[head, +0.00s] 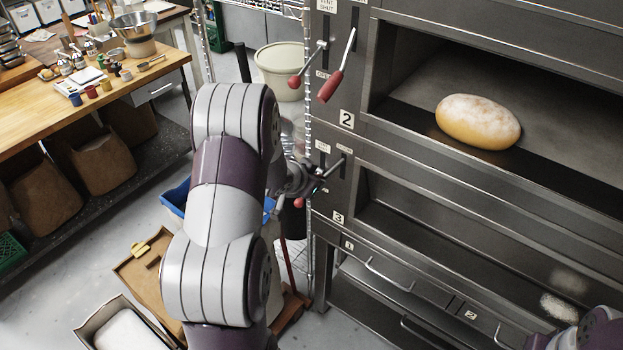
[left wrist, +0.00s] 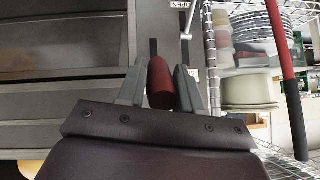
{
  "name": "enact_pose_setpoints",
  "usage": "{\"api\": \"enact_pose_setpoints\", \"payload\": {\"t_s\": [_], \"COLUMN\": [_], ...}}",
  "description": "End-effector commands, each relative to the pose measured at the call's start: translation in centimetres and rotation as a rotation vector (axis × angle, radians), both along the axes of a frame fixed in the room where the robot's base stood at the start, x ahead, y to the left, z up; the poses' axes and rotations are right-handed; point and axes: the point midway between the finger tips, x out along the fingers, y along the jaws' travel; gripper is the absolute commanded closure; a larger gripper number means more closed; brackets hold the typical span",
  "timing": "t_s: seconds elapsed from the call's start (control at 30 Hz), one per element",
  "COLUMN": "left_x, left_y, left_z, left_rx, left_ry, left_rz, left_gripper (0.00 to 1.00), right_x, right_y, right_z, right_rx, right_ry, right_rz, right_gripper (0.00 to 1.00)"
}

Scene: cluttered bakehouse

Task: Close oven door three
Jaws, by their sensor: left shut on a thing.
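The oven's deck three, marked by a small "3" label (head: 338,217), is below deck two. Its wide opening (head: 430,236) shows a dark interior, so it stands open. My left gripper (head: 316,184) is at the lever panel left of this deck. In the left wrist view my left gripper (left wrist: 161,88) is shut on a red lever handle (left wrist: 160,82), with one finger on each side. In the head view my arm hides most of that handle; a lever rod (head: 333,167) shows beside the gripper. Only part of my right arm shows at the lower right; its gripper is out of view.
Deck two above is open with a large loaf (head: 478,122) inside. Two red-handled levers, one with a long grip (head: 331,86), stand above my left gripper. A wire rack, a white bucket (head: 281,68) and a blue bin (head: 175,197) are close to my left arm. A wooden workbench (head: 45,115) stands left.

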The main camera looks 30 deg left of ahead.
Motion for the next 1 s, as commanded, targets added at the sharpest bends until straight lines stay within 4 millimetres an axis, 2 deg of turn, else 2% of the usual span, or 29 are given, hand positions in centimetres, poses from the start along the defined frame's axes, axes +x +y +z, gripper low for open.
{"api": "enact_pose_setpoints", "payload": {"t_s": [0.03, 0.4, 0.43, 0.47, 0.5, 0.8, 0.87, 1.0], "left_x": [0.3, 0.4, 0.4, 0.4, 0.3, 0.0, -0.4, -2.4], "left_y": [0.2, 0.2, 0.2, 0.2, 0.2, 0.1, 0.1, 0.1], "left_z": [0.6, 0.7, 0.7, 0.7, 0.6, 0.5, 0.9, 2.7], "left_rx": [0.001, 0.003, 0.003, 0.003, 0.003, 0.001, 0.002, 0.003], "left_ry": [-0.014, -0.015, -0.015, -0.015, -0.013, -0.007, -0.008, -0.008], "left_rz": [0.004, 0.004, 0.004, 0.003, 0.003, 0.001, 0.002, 0.003], "left_gripper": [1.00, 1.00, 0.56, 0.46, 0.43, 0.43, 0.43, 0.43], "right_x": [0.0, 0.0, 0.0, 0.0, 0.0, 0.0, 0.0, 0.0], "right_y": [0.0, 0.0, 0.0, 0.0, 0.0, 0.0, 0.0, 0.0], "right_z": [0.1, 0.1, 0.1, 0.1, 0.1, 0.1, 0.0, -0.2], "right_rx": [0.000, 0.000, 0.000, 0.000, 0.000, 0.000, 0.000, 0.000], "right_ry": [0.000, 0.000, 0.000, 0.000, 0.000, 0.000, 0.000, 0.000], "right_rz": [0.000, 0.000, 0.000, 0.000, 0.000, 0.000, 0.000, 0.000], "right_gripper": [0.57, 0.57, 0.57, 0.57, 0.57, 0.57, 0.57, 0.57]}}
